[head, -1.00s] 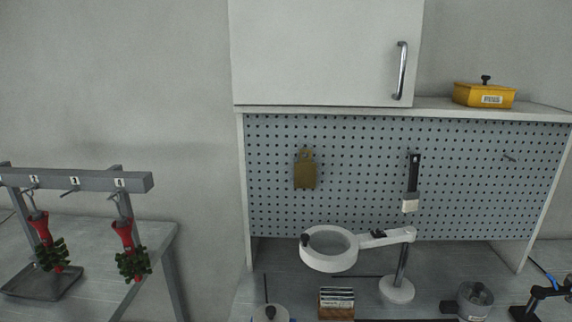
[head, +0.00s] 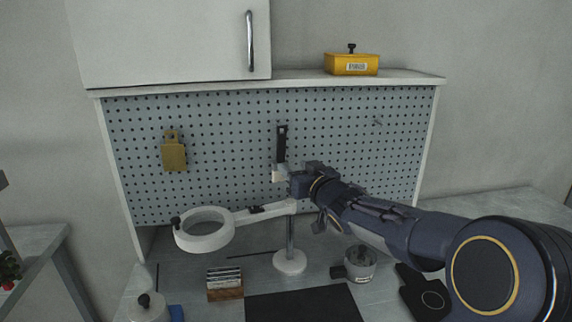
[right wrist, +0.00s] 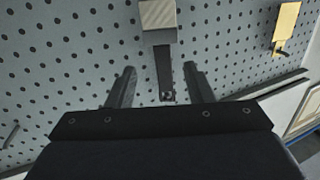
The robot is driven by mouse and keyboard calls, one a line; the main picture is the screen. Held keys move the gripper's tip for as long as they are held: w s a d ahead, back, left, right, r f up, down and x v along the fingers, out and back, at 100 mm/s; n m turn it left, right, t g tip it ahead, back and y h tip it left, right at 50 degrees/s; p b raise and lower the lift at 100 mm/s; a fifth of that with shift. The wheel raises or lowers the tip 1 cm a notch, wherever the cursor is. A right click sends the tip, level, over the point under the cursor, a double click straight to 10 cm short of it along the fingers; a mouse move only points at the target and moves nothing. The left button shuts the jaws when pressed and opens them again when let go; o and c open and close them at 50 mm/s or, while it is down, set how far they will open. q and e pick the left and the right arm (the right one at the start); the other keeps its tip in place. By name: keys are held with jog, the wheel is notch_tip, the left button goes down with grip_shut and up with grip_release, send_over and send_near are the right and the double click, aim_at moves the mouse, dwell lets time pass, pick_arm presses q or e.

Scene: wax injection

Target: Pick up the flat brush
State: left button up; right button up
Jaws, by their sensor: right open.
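The flat brush (head: 281,147) hangs bristles down on the grey pegboard, with a dark handle and a pale bristle end. My right gripper (head: 292,180) is in front of the board, beside the brush's lower end, and hides a little of it. In the right wrist view the brush (right wrist: 164,66) appears with its pale end at the top. The open fingers of my right gripper (right wrist: 160,70) show on either side of its handle, with clear gaps. I cannot tell how far the handle is from the fingers in depth. My left gripper is not in view.
A brass-coloured tool (head: 174,153) hangs left on the pegboard (head: 230,130). A metal pot (head: 360,264) and a card block (head: 225,285) stand on the bench. A yellow box (head: 351,65) is on the shelf.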

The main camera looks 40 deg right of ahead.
aim_at(281, 157)
jog(key=w, duration=0.5)
jog(key=w+d, duration=0.1)
jog(key=w, duration=0.2)
jog(key=shift+w+d+r, duration=0.1)
jog(key=shift+w, duration=0.05)
grip_shut()
jog(key=s+a+p, duration=0.1)
jog(key=s+a, duration=0.2)
jog(key=s, duration=1.5)
jog(key=shift+a, duration=0.15)
